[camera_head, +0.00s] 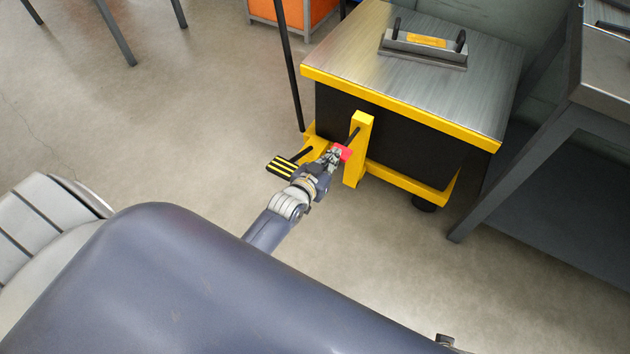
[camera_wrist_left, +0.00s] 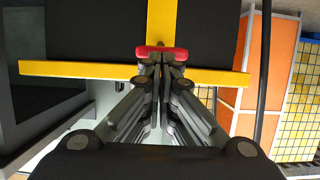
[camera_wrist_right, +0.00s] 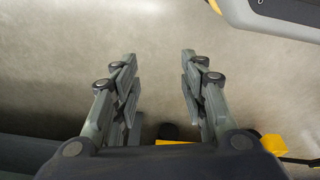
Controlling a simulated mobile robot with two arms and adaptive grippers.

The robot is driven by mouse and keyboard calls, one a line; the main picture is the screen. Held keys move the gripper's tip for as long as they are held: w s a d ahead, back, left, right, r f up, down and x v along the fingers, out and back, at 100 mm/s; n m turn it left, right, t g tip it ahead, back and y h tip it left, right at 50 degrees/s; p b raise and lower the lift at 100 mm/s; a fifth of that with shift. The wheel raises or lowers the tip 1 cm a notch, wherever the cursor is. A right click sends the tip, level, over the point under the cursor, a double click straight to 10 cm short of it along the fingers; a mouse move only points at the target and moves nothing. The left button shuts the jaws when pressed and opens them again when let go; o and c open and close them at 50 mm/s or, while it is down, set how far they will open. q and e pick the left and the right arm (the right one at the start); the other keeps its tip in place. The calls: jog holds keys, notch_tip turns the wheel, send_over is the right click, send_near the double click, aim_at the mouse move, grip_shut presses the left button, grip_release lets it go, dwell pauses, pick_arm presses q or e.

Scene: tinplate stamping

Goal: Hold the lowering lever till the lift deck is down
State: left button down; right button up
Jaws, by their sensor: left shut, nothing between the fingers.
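The lift deck (camera_head: 345,58) is a brushed metal top with a yellow rim. It stands above its yellow base frame (camera_head: 410,183), with a black skirt between. The lowering lever (camera_head: 345,152) has a red grip and sits by a yellow post (camera_head: 357,165) at the deck's near side. My left gripper (camera_head: 335,155) is at the red grip, its fingers shut with nothing between them. In the left wrist view the red grip (camera_wrist_left: 160,52) lies across the fingertips; I cannot tell whether they press on it. My right gripper (camera_wrist_right: 158,58) is open and empty above bare floor.
A metal die-like block (camera_head: 424,50) with two dark posts lies on the deck. A black-and-yellow striped pedal (camera_head: 281,167) is left of my left gripper. A dark upright bar (camera_head: 289,65) rises beside the lift. A grey bench (camera_head: 570,125) stands at right.

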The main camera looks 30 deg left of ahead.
pick_arm(q)
jog(key=s+p, duration=0.1)
jog(key=s, duration=0.7)
jog(key=shift+s+a+f, duration=0.15)
jog(key=shift+s+a, duration=0.05)
jog(key=shift+s, duration=0.2)
pick_arm(e)
jog(key=s+f, duration=0.1)
jog(key=f, duration=0.1)
jog(key=s+f, duration=0.1)
jog(key=f, duration=0.1)
jog(key=shift+s+d, duration=0.1)
jog(key=shift+d, duration=0.05)
